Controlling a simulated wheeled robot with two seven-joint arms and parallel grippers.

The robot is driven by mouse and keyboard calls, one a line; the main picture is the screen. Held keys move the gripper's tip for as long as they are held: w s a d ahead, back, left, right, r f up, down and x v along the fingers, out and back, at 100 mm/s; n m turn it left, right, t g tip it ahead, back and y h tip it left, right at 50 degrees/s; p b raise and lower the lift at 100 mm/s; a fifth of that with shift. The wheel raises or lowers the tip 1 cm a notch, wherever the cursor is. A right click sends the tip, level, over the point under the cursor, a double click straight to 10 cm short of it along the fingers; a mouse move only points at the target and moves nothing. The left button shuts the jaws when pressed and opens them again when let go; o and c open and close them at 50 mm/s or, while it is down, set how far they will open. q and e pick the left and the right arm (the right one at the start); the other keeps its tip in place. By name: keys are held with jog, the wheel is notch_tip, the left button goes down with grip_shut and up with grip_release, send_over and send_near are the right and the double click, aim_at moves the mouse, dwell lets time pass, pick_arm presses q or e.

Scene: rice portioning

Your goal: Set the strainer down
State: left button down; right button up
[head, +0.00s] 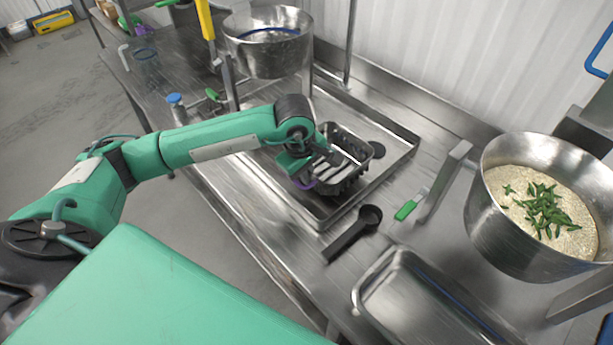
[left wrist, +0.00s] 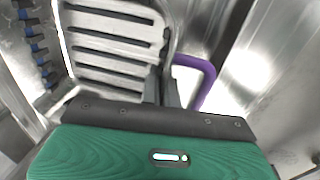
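My left gripper (head: 308,158) is at the strainer's near left side. In the left wrist view its fingers (left wrist: 162,92) are close together at the strainer's rim and look shut on it. The strainer's underside is hidden, so I cannot tell if it touches the tray. My right gripper is not in view.
A steel pot of rice with green pieces (head: 545,215) stands at the right. Another steel pot (head: 268,45) stands at the back. A blue-capped bottle (head: 176,105) stands left.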

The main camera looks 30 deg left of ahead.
pick_arm(q)
jog(key=shift+f, duration=0.95)
jog(key=shift+f, duration=0.2)
jog(key=c, duration=1.7)
grip_release()
